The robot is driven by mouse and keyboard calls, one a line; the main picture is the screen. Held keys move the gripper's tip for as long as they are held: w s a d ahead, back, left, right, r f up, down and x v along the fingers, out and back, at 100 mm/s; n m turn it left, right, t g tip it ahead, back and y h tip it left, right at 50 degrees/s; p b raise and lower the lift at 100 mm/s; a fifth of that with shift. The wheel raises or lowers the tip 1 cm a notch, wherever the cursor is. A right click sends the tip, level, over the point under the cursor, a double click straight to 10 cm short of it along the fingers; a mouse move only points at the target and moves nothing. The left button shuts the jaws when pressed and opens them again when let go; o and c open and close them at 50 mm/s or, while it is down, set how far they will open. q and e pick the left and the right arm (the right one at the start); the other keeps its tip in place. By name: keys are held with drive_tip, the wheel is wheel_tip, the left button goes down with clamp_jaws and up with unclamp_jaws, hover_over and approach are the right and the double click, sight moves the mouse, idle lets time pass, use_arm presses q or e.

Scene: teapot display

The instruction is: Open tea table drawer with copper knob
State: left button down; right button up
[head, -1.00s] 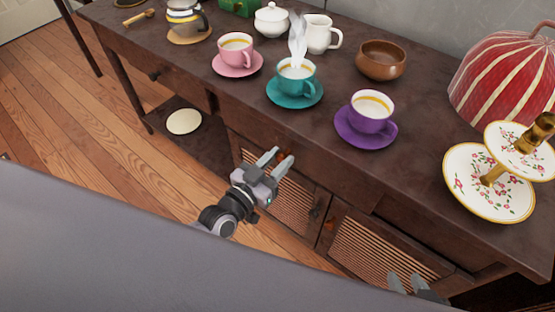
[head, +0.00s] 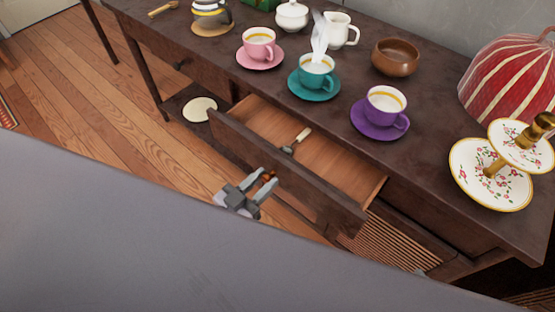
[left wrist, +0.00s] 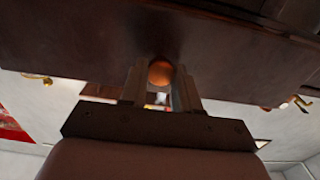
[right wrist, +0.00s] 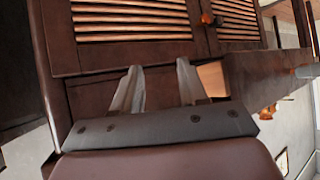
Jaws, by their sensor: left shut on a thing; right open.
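The tea table drawer (head: 350,182) stands pulled out from the dark wooden tea table (head: 440,123), with its inside showing. An object with a pale handle (head: 296,140) lies in it. My left gripper (head: 268,182) is at the drawer's front face, its fingers on either side of the copper knob (head: 268,176). In the left wrist view the copper knob (left wrist: 161,73) sits between the fingers of the left gripper (left wrist: 160,88), which is shut on it. My right gripper (right wrist: 160,90) is open and empty in the right wrist view, in front of a slatted cabinet door (right wrist: 130,20).
Pink (head: 259,46), teal (head: 315,73) and purple (head: 384,107) cups on saucers stand on the tabletop above the drawer. A tiered floral plate stand (head: 490,180) and a red striped cover (head: 505,80) are at the right. Wooden floor is free at the left.

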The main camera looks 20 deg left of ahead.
use_arm(q)
drive_tip(key=p+v, duration=0.3)
drive_tip(key=v, duration=1)
drive_tip(key=shift+s, duration=0.1)
drive_tip(key=c, duration=0.9)
unclamp_jaws()
drive_tip(key=shift+o, duration=0.3)
